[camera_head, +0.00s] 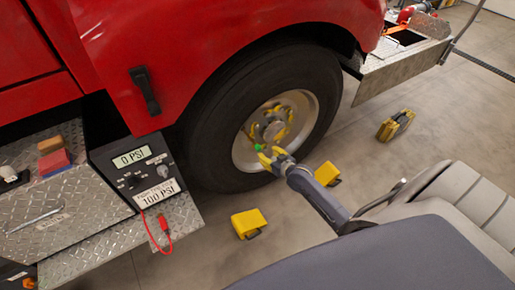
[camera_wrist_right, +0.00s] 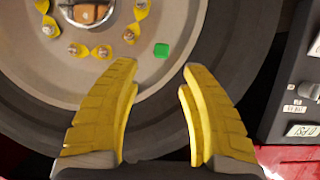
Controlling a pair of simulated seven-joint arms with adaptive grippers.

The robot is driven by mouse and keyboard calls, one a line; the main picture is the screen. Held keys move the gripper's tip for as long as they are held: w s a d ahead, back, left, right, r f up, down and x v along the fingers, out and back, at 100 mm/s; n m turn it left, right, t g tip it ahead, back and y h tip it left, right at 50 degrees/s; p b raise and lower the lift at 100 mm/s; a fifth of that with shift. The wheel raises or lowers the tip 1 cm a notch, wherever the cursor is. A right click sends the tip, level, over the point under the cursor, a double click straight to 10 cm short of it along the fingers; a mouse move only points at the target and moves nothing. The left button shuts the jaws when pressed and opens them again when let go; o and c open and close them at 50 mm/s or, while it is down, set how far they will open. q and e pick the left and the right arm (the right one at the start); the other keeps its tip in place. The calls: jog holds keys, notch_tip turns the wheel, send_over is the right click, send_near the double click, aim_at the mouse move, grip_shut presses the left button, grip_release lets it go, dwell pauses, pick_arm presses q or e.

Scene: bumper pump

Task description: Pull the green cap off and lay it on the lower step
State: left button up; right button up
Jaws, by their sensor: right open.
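The small green cap (camera_head: 258,147) is on the wheel (camera_head: 295,105), on the lower part of its pale rim. In the right wrist view the green cap (camera_wrist_right: 162,50) lies just beyond the gap between my fingertips. My right gripper (camera_head: 269,157) has yellow fingers, which are open and empty in the wrist view (camera_wrist_right: 158,72). It is close in front of the cap; I cannot tell whether it touches the rim. The lower step (camera_head: 95,250) is a diamond-plate ledge at lower left, below the gauge panel. My left gripper is not in view.
The gauge panel (camera_head: 140,170) reads 0 PSI and 100 PSI, with a red lead (camera_head: 164,226) hanging over the step. Red and brown blocks (camera_head: 52,160) lie on the upper step. Yellow chocks (camera_head: 249,223) (camera_head: 327,173) stand on the floor by the tyre. A yellow case (camera_head: 396,125) is further right.

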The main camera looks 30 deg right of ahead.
aim_at(260, 149)
jog(key=shift+w+a, duration=0.1)
dwell(0.4)
jog(key=shift+x, duration=4.4)
jog(key=shift+c, duration=0.3)
grip_shut()
jog(key=shift+s, duration=2.9)
jog(key=shift+s, duration=0.1)
